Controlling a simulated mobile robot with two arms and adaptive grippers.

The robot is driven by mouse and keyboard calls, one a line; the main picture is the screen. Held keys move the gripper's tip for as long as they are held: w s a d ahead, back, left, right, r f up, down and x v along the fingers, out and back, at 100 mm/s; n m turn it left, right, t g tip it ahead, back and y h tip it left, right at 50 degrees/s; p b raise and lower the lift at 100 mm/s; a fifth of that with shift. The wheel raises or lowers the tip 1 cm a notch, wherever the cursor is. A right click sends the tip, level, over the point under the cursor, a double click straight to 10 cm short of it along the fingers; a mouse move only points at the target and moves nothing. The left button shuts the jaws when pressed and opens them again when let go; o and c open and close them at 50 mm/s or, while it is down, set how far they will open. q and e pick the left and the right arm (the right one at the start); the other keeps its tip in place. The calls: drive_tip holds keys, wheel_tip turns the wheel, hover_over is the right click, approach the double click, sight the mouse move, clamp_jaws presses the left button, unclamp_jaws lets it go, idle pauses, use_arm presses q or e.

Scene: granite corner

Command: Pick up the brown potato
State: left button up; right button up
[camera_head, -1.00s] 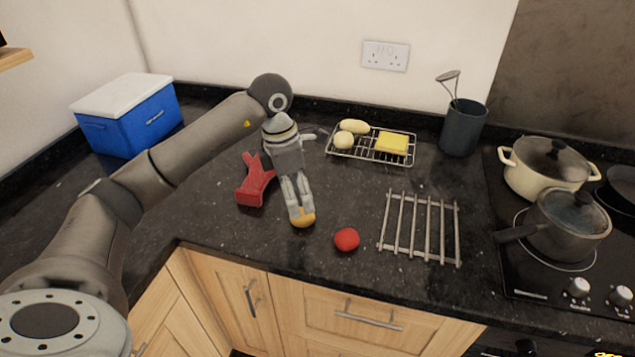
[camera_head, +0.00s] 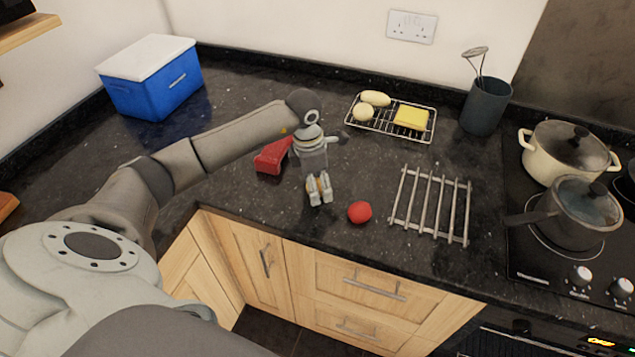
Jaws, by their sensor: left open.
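A yellow-brown rounded item (camera_head: 318,186), which looks like the brown potato, lies on the dark counter near its front edge. My left gripper (camera_head: 320,197) is over it with its fingers pointing down. The gripper is open, and the item shows between the two fingers, partly hidden by them. I cannot tell whether the fingers touch it. My right gripper is not in view.
A red tomato-like ball (camera_head: 360,212) lies just right of the gripper. A red object (camera_head: 271,158) is behind the wrist at left. A metal trivet (camera_head: 407,208), a wire rack (camera_head: 384,128) with yellow items, and a hob with pots (camera_head: 565,212) lie to the right.

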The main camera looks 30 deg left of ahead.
use_arm(q)
drive_tip(key=shift+w+f, duration=0.2)
drive_tip(key=shift+f, duration=0.15)
drive_tip(key=c, duration=1.1)
drive_tip(key=shift+c, duration=0.2)
drive_tip(key=shift+r, duration=0.15)
